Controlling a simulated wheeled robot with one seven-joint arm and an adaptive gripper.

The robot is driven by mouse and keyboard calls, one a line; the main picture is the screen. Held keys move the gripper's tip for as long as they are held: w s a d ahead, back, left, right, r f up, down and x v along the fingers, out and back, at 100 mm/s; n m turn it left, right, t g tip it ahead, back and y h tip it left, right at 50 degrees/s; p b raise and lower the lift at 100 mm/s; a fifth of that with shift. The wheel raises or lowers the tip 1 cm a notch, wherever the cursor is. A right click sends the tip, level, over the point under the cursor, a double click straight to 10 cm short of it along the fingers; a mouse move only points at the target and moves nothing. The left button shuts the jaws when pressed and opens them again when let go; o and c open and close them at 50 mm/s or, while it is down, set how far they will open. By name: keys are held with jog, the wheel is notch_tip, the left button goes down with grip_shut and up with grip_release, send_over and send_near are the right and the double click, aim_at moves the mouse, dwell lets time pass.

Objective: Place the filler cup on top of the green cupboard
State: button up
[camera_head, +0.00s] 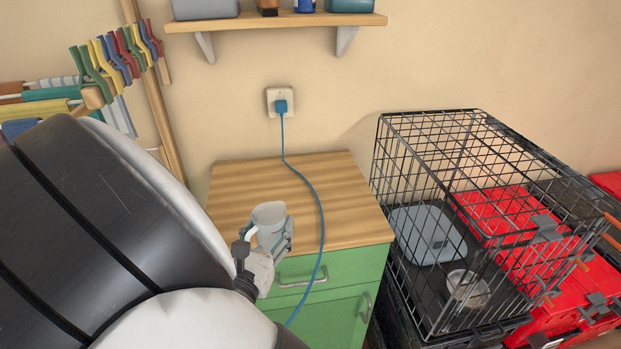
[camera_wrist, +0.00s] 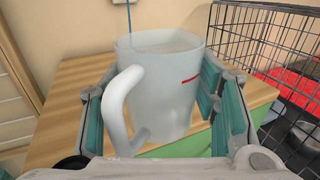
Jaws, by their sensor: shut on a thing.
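The filler cup (camera_head: 269,213) is a translucent whitish cup with a handle. In the wrist view the cup (camera_wrist: 172,85) is upright between my fingers, its handle toward the lower left and a red mark on its side. My gripper (camera_head: 268,245) is shut on it; in the wrist view my gripper (camera_wrist: 160,110) has teal pads at both sides of the cup. The green cupboard (camera_head: 346,266) has a wooden top (camera_head: 239,184). The cup appears over the front part of that top; I cannot tell whether it touches.
A blue cord (camera_head: 314,192) runs from a wall socket (camera_head: 281,102) across the top and down the front, right of the cup. A black wire cage (camera_head: 421,165) stands to the right. A shelf (camera_head: 280,23) hangs above.

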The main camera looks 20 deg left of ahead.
jog(key=shift+s+a+f, duration=0.25)
jog(key=shift+s+a, duration=0.2)
jog(key=shift+w+a+f, duration=0.1)
jog(key=shift+a, duration=0.05)
jog(key=w+b, duration=0.2)
jog(key=w, duration=0.3)
jog(key=w+f+b, duration=0.1)
jog(key=w+b, duration=0.1)
jog(key=w, duration=0.3)
jog(key=w+b, duration=0.2)
jog(key=w, duration=0.3)
jog(key=shift+w+a+f+b, duration=0.25)
jog(key=shift+a+f+b, duration=0.05)
jog(key=shift+f+b, duration=1)
jog(key=shift+f, duration=0.75)
jog(key=shift+r, duration=0.1)
jog(key=o, duration=1.4)
jog(key=shift+f, duration=0.2)
jog(key=shift+c, duration=0.2)
